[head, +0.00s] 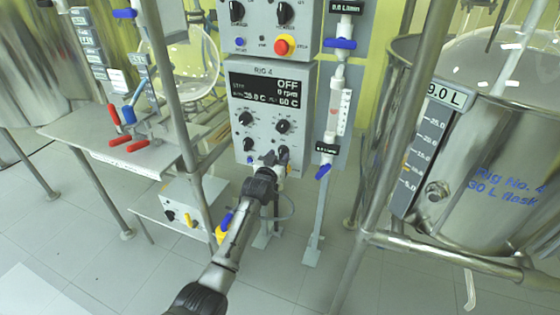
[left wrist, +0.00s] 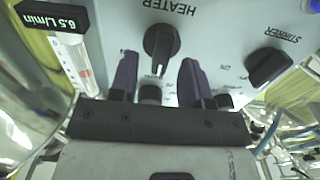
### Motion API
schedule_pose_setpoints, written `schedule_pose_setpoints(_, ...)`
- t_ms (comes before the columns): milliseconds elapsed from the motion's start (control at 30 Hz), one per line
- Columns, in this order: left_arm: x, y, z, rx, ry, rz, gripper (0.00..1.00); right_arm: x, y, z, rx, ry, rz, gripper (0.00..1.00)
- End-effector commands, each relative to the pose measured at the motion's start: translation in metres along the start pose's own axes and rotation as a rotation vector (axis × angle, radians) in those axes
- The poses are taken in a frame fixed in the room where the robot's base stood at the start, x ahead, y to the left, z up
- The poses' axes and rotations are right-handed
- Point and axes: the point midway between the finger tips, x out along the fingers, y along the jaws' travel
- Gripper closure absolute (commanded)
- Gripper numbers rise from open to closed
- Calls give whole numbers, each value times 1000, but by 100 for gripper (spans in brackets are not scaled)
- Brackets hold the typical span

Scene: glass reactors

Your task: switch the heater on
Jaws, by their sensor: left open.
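The grey control box labelled RIG 4 (head: 270,72) stands mid-picture in the head view. Its display (head: 266,92) reads OFF, 0 rpm and 60 C. The black heater knob (head: 284,152) is at the box's lower right. In the left wrist view the HEATER label is upside down above this knob (left wrist: 161,43), whose white mark points down in the picture. My left gripper (head: 268,160) is open at the lower edge of the box. In the left wrist view its two fingers (left wrist: 158,72) flank the knob's lower end; contact cannot be told. My right gripper is not in view.
The stirrer knob (head: 248,144) sits left of the heater knob. A flow meter (head: 338,105) with blue valves stands at the right. The steel vessel (head: 480,165) and its frame fill the right side. A small white box (head: 182,212) stands low left.

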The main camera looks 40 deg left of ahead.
Motion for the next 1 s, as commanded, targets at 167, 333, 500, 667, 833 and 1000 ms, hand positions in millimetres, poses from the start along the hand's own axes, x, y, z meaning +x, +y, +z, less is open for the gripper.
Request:
schedule_pose_setpoints(167,12,0,1,0,0,0,56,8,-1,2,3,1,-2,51)
schedule_pose_setpoints(333,16,0,0,1,-1,0,56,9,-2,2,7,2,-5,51)
schedule_pose_setpoints(500,16,0,0,1,-1,0,56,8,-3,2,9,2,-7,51)
schedule_pose_setpoints(667,16,0,0,1,-1,0,63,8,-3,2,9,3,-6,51)
schedule_pose_setpoints(833,16,0,0,1,-1,0,79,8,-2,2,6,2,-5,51)
schedule_pose_setpoints(1000,16,0,0,1,-1,0,96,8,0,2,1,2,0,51)
